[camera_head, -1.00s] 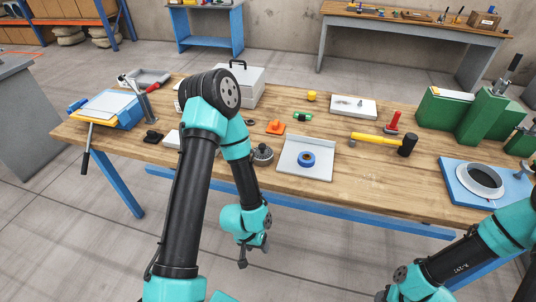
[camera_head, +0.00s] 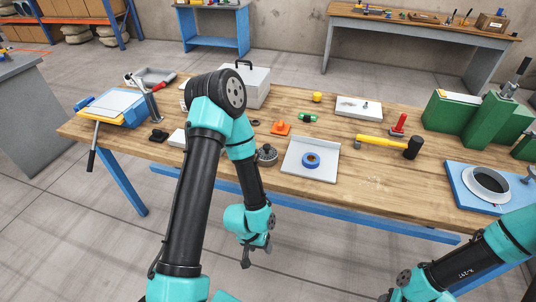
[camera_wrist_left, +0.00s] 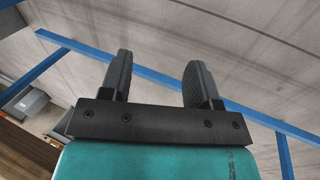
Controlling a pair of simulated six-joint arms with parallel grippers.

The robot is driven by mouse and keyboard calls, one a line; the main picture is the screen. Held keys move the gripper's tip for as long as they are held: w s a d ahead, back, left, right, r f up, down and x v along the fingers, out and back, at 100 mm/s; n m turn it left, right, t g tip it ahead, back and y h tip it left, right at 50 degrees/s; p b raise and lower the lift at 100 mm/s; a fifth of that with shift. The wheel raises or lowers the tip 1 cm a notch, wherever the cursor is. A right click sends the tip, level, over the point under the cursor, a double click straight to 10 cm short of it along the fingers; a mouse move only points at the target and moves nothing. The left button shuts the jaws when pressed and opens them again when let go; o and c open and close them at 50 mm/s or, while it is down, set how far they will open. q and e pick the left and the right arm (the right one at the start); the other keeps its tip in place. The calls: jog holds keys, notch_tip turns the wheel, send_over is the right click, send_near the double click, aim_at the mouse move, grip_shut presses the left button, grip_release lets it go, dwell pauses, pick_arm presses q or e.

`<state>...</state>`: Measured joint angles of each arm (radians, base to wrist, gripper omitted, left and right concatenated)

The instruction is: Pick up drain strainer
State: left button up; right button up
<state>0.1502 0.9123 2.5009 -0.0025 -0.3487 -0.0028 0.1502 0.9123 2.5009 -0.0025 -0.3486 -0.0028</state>
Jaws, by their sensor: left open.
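A dark grey, round, ridged metal piece, which looks like the drain strainer (camera_head: 266,156), sits on the wooden workbench just left of a white tray. My left forearm hangs down close beside it and partly in front of it. My left gripper (camera_head: 258,253) is below and in front of the bench's front edge, apart from the strainer. In the left wrist view its two dark fingers (camera_wrist_left: 159,80) are spread with nothing between them. My right arm shows at the lower right, but its gripper is out of the picture.
An orange piece (camera_head: 280,128) lies behind the strainer. A yellow-handled hammer (camera_head: 385,143) lies to the right. The wooden bench (camera_head: 365,185) is bare at front centre-right. Its blue rail (camera_head: 345,215) runs below.

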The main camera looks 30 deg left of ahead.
pick_arm(q)
jog(key=shift+o, duration=0.3)
jog(key=o, duration=0.8)
jog(key=shift+c, duration=0.2)
